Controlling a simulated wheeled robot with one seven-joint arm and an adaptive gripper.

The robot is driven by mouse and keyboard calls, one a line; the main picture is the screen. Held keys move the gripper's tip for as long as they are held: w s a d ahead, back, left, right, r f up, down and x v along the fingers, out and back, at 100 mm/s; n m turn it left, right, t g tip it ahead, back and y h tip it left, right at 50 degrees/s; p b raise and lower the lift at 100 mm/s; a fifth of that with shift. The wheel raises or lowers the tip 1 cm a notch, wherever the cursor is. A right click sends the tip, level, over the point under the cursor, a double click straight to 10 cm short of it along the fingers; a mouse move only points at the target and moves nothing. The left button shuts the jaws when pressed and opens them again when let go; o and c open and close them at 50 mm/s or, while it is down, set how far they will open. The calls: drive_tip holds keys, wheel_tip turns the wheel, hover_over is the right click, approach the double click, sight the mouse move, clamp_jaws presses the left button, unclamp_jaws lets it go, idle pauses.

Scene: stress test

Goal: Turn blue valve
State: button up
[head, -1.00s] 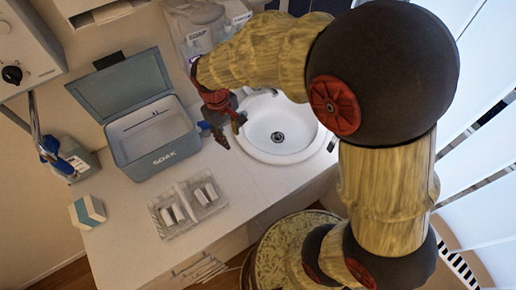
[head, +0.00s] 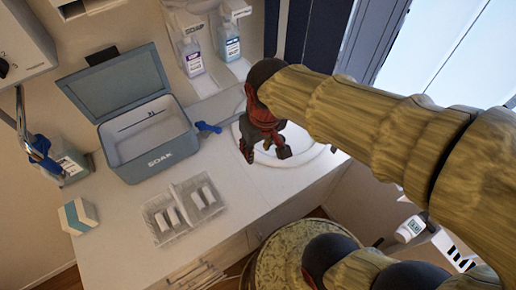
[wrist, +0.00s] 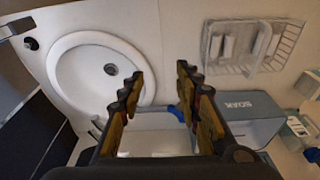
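A blue valve handle (head: 207,127) sits between the open grey box and the sink in the head view. In the wrist view, blue (wrist: 177,112) shows between my gripper fingers, partly hidden by the right finger. My gripper (head: 265,152) is over the sink, to the right of the blue handle and apart from it in the head view. In the wrist view my gripper (wrist: 160,82) has its two fingers spread with nothing held between them.
An open grey SOAK box (head: 150,140) stands left of the handle. A wire basket (head: 183,207) with white items is in front. The white sink (head: 315,160) lies under my gripper. Soap bottles (head: 191,57) hang behind. The counter between box and basket is clear.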

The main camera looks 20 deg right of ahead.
drive_tip(key=shift+r, duration=0.1)
drive_tip(key=n+h+p, duration=0.2)
drive_tip(key=n+p, duration=0.4)
drive_tip(key=n, duration=0.2)
hover_over(212, 128)
drive_tip(key=s+a, duration=0.1)
wheel_tip(212, 128, down, 10)
drive_tip(key=shift+g, duration=0.3)
drive_tip(key=x, duration=0.6)
drive_tip(key=shift+w+f, duration=0.1)
drive_tip(key=shift+f, duration=0.1)
drive_tip(key=c, duration=0.3)
clamp_jaws()
